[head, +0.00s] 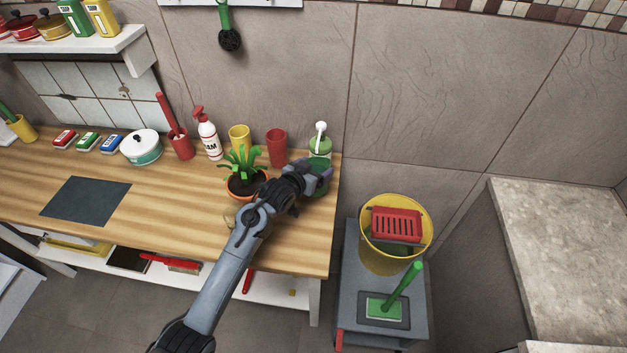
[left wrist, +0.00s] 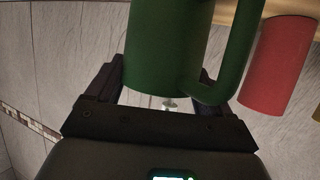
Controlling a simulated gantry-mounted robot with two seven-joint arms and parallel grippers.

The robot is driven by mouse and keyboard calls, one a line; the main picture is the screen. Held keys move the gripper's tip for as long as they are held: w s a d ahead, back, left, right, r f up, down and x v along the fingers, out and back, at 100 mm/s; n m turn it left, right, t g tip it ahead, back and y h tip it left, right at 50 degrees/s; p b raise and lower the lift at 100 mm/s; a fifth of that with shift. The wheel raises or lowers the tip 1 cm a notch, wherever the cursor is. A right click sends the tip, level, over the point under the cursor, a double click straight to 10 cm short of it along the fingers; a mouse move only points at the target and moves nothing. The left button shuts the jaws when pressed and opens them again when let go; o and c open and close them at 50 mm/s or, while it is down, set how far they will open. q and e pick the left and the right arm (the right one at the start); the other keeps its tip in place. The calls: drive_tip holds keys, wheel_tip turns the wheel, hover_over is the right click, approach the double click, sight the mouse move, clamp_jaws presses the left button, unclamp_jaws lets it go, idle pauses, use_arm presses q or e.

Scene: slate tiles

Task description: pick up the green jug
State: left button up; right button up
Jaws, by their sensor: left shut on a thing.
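The green jug (head: 319,166) is at the right end of the wooden counter, largely hidden by my left gripper in the head view. In the left wrist view the dark green jug (left wrist: 165,50) fills the space between the fingers, with its handle on the right side. My left gripper (head: 316,183) is shut on the jug's body; it also shows in the left wrist view (left wrist: 160,88). I cannot tell whether the jug touches the counter. My right gripper is not in view.
A light green pump bottle (head: 320,145) stands just behind the jug. A red cup (head: 277,147), a yellow cup (head: 239,137) and a potted plant (head: 243,178) stand left of it. The counter (head: 165,205) ends just right of the jug. A yellow bucket (head: 376,254) stands beyond.

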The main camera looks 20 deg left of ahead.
use_arm(q)
drive_tip(key=shift+r, duration=0.1)
drive_tip(key=shift+c, duration=0.4)
drive_tip(key=shift+r, duration=0.75)
drive_tip(key=s+a+r+p, duration=0.1)
drive_tip(key=s+p, duration=0.1)
drive_tip(key=s, duration=0.7)
drive_tip(key=s+a+r+p, duration=0.1)
drive_tip(key=s+a+p, duration=0.1)
drive_tip(key=s, duration=0.6)
drive_tip(key=shift+s, duration=0.4)
drive_tip(key=shift+a, duration=0.1)
